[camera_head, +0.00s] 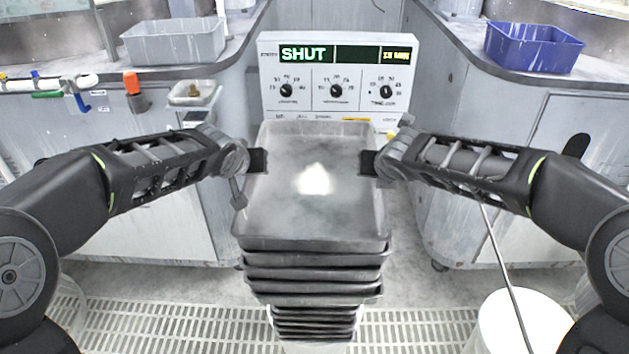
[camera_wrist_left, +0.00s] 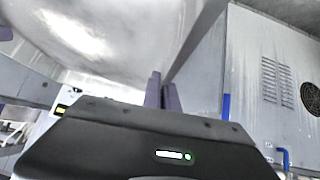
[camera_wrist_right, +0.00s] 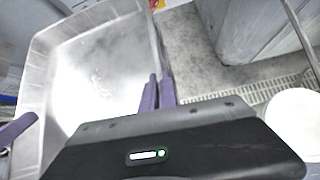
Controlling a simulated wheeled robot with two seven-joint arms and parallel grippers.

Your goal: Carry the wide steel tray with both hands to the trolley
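The wide steel tray (camera_head: 315,218) is in the middle of the head view, level, with a bright reflection on its floor. It sits directly over a stack of similar grey trays (camera_head: 312,273); I cannot tell whether it touches them. My left gripper (camera_head: 257,161) is at its left wall, and the left wrist view shows its fingers (camera_wrist_left: 162,90) closed together on the wall. My right gripper (camera_head: 368,163) is at the right wall, and the right wrist view shows its fingers (camera_wrist_right: 157,92) closed on that wall. I cannot make out a trolley.
A control panel (camera_head: 335,70) reading SHUT stands behind the tray. Benches flank both sides, with a grey bin (camera_head: 174,43) at left and a blue bin (camera_head: 533,48) at right. A white bucket (camera_head: 520,320) stands at lower right. Floor grating (camera_head: 200,325) lies in front.

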